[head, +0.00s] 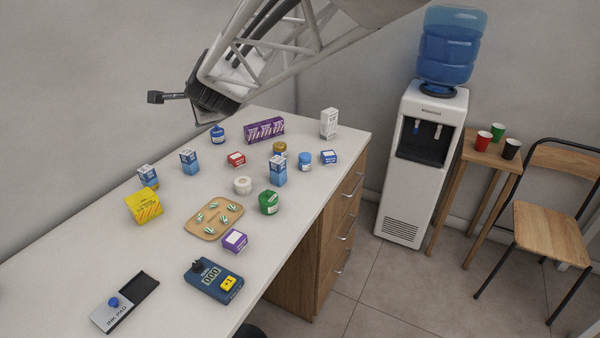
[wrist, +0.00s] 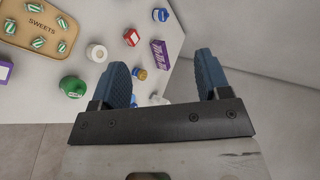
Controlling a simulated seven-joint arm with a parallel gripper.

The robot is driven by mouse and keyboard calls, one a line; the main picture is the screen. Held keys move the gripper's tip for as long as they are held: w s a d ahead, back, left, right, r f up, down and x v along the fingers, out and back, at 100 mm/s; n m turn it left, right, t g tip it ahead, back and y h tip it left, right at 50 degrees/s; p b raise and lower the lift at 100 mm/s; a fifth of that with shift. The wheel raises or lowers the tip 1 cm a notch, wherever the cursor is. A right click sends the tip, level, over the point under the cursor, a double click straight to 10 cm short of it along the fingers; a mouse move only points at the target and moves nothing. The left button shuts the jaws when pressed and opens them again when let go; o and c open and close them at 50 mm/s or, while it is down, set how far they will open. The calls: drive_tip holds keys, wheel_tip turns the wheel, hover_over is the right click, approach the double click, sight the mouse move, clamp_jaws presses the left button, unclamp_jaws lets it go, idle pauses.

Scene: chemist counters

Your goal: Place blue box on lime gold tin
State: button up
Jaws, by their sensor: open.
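Several blue boxes are on the white counter, and I cannot tell which one is meant. Tall blue-and-white boxes stand at the left (head: 148,177), further back (head: 189,162) and in the middle (head: 278,171). No lime marking is readable. My gripper (wrist: 160,60) is open and empty, above the counter's far end. Its left finger hides part of the counter.
A purple pack (head: 264,130), red box (head: 236,160), blue jar (head: 305,161), white roll (head: 242,185) and green jar (head: 269,202) crowd around the tin. A sweets tray (head: 200,231) and yellow box (head: 144,205) lie nearer.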

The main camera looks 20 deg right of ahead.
drive_tip(key=s+d+f+n+g+h, duration=0.1)
drive_tip(key=s+d+n, duration=0.4)
drive_tip(key=s, duration=0.7)
drive_tip(key=s+d+f+n+g+h, duration=0.1)
drive_tip(key=s+d+f+n+g, duration=0.3)
drive_tip(key=s+d, duration=0.4)
drive_tip(key=s+d+f+n+g+h, duration=0.2)
drive_tip(key=s+d, duration=0.5)
drive_tip(key=s, duration=1)
wheel_tip(320, 180, down, 2)
drive_tip(key=n+g, duration=0.1)
drive_tip(key=n, duration=0.2)
drive_tip(key=shift+s+f+n, duration=0.15)
drive_tip(key=shift+f+n, duration=0.05)
drive_tip(key=shift+n, duration=0.1)
